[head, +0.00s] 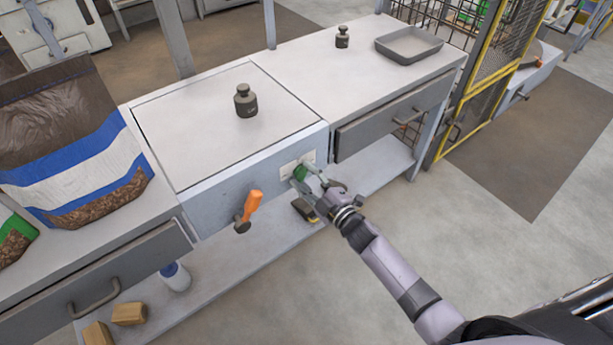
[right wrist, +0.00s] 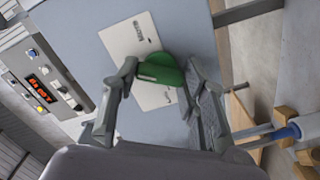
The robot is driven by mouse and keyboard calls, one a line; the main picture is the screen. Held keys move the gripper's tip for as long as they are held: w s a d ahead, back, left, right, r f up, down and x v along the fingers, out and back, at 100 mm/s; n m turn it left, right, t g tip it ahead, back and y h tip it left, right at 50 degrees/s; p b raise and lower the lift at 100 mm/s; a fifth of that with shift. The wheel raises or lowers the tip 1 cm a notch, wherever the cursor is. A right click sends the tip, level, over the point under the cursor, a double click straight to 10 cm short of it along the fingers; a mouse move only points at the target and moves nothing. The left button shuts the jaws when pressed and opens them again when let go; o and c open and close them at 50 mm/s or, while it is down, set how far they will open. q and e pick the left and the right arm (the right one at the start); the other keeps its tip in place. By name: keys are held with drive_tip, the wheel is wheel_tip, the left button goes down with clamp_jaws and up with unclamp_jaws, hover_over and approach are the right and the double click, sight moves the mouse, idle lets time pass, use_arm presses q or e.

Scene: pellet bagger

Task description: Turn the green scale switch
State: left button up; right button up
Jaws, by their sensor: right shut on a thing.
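The green scale switch (head: 300,172) sits on a pale plate on the front face of the scale cabinet, right of an orange handle. My right gripper (head: 312,183) is at the switch, its fingers on either side of it. In the right wrist view the green switch (right wrist: 160,69) lies between the two fingertips (right wrist: 158,82), and the gripper is shut on it. A white label plate (right wrist: 130,36) with dark print shows behind the switch. The fingers hide part of the switch in the head view. My left gripper is not in view.
An orange handle (head: 252,206) juts from the cabinet front, left of the switch. A dark weight (head: 245,101) stands on the scale top (head: 205,135). A large pellet bag (head: 70,150) stands at left. A drawer (head: 390,118) is at right. The floor at right is clear.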

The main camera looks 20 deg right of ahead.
drive_tip(key=o, duration=1.2)
drive_tip(key=shift+c, duration=0.2)
drive_tip(key=shift+s, duration=0.15)
drive_tip(key=v, duration=1.1)
drive_tip(key=shift+s+d, duration=0.15)
drive_tip(key=shift+s, duration=0.25)
